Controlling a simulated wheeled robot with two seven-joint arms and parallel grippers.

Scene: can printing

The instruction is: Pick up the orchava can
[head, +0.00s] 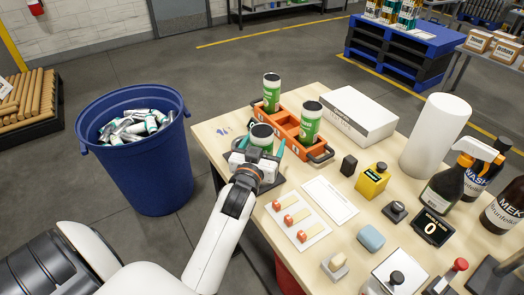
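A green can with a white band (262,136) is at the left end of the table, just beyond my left gripper (262,146). The gripper's teal fingertips stand on either side of the can, with what looks like a small gap at each side, so it appears open around it. The gripper body hides the can's lower part. Two similar green-and-white cans, a rear one (271,94) and a front one (310,122), stand upright in an orange tray (286,128). The label names are too small to read. My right gripper is not in view.
A blue bin (150,180) of crushed cans stands left of the table.

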